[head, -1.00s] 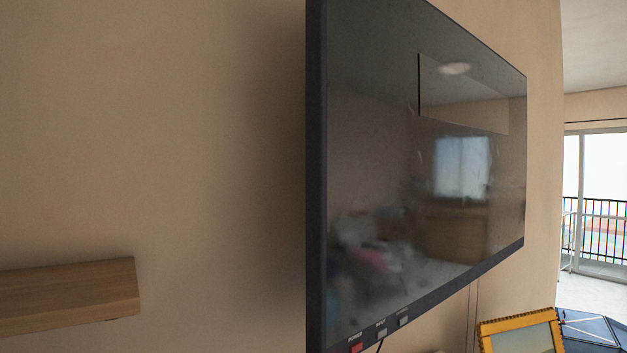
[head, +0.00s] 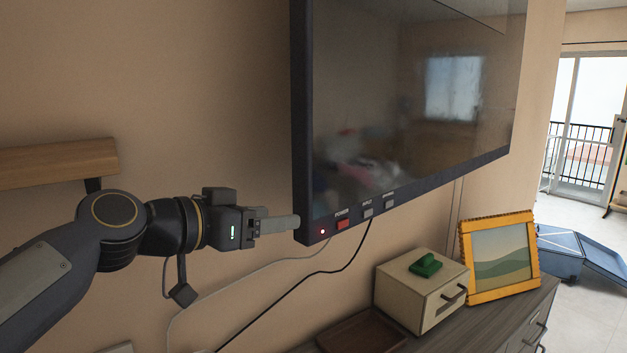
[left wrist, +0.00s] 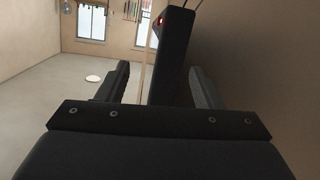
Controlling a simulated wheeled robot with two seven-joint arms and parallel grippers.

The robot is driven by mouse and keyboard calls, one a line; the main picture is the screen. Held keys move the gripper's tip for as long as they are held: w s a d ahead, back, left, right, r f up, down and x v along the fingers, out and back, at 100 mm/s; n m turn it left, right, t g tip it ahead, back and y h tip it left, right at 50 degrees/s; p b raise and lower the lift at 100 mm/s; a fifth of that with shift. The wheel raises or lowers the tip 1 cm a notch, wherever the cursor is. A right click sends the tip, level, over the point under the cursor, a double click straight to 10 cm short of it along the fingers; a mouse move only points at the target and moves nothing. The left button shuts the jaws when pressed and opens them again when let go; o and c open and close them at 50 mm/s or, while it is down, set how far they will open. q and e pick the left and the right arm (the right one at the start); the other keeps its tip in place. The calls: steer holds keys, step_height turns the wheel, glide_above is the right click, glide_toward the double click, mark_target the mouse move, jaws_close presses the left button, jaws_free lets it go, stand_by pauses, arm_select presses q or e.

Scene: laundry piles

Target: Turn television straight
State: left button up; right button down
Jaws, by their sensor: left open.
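The television (head: 400,120) is a dark flat screen on the wall, turned at an angle so that its left edge stands out towards me. Its lower left corner has a small red light and a red button (head: 343,224). My left gripper (head: 290,222) is at that lower left corner, open. In the left wrist view the television's dark edge (left wrist: 172,60) stands between the two spread fingers of the left gripper (left wrist: 160,82). I cannot tell whether a finger touches it. My right gripper is not in view.
A wooden shelf (head: 60,163) is on the wall at left. Below the television, a cabinet (head: 480,325) holds a small drawer box (head: 400,298) with a green item (head: 426,265) and a yellow-framed picture (head: 500,253). Cables (head: 350,268) hang under the screen. A blue object (head: 560,250) lies on the floor at right.

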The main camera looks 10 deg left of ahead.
mark_target(313, 162)
arm_select(q)
steer(key=shift+m+t+h, duration=0.8)
steer(key=w+r, duration=0.1)
steer(key=r, duration=0.1)
steer(key=w+r, duration=0.1)
steer(key=r, duration=0.1)
steer(key=w+r, duration=0.2)
steer(key=shift+d+b, duration=0.3)
steer(key=shift+b, duration=0.1)
steer(key=shift+w+d+r, duration=0.15)
steer(key=shift+w+r, duration=0.05)
steer(key=p+x, duration=0.3)
steer(key=x, duration=0.3)
steer(key=shift+r, duration=0.1)
steer(key=shift+w+d+p, duration=0.35)
steer(key=shift+w+d, duration=0.05)
steer(key=shift+w, duration=0.1)
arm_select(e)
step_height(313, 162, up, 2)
